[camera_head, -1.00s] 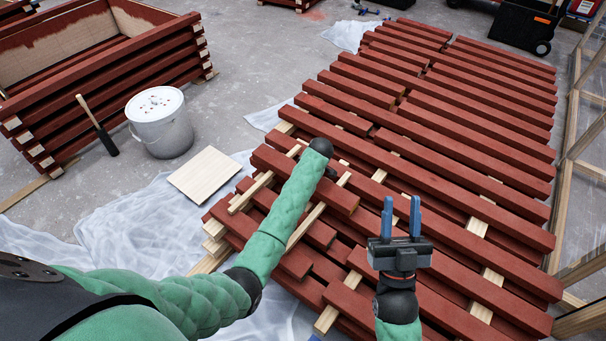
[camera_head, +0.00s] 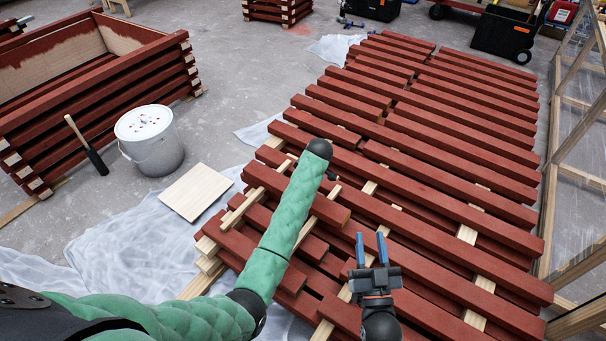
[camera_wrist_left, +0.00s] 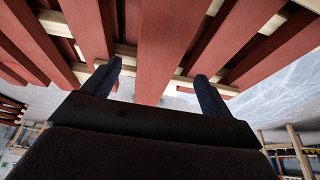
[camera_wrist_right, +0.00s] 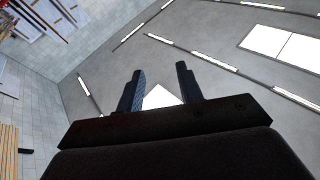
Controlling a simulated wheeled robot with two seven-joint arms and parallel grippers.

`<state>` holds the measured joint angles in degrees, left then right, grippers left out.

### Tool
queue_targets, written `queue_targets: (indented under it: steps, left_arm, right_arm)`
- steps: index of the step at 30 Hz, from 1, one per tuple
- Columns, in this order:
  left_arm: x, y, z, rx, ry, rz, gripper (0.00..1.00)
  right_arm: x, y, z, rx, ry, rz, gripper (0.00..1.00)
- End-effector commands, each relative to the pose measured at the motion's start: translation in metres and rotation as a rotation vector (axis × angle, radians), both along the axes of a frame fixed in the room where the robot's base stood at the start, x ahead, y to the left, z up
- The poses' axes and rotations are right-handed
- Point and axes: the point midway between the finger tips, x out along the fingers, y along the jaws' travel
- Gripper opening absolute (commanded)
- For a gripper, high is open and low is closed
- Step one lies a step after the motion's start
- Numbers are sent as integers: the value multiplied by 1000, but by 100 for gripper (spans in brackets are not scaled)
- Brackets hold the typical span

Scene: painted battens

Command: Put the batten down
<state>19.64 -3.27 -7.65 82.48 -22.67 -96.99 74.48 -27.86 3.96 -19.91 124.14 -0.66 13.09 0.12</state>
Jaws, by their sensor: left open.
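A short red-brown batten (camera_head: 326,210) lies across pale spacer sticks on the stack, partly hidden by my left arm in the head view. In the left wrist view my left gripper (camera_wrist_left: 157,72) is open, its fingers apart on either side of a red-brown batten (camera_wrist_left: 168,30). That batten rests among others over pale sticks; I cannot tell whether the fingers touch it.
Rows of red battens (camera_head: 440,150) fill the right side. A white bucket (camera_head: 150,150), a brush (camera_head: 88,150) and a pale board (camera_head: 196,192) stand or lie left. A log-style red box (camera_head: 90,90) is farther left, and a glazed frame (camera_head: 556,180) borders the right.

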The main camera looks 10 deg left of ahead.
Motion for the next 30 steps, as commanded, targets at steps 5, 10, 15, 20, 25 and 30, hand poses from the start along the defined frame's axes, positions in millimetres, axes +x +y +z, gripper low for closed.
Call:
queue_targets:
  steps: [5,10,15,20,25,30]
  left_arm:
    - [-2,-7,18,0,-1,0,85]
    - [-4,-12,29,-1,1,-1,85]
    - [-5,-13,34,0,0,0,85]
    - [-5,-14,35,0,0,0,85]
    - [-5,-14,35,0,0,0,85]
    - [-5,-14,35,0,0,0,85]
  right_arm:
    - [1,2,-33,-26,104,7,36]
    - [-1,3,-56,-42,175,12,36]
    - [-2,4,-68,-49,209,15,36]
    - [-2,4,-71,-51,217,16,36]
    - [-2,4,-71,-51,217,16,36]
    - [-2,4,-71,-51,217,16,36]
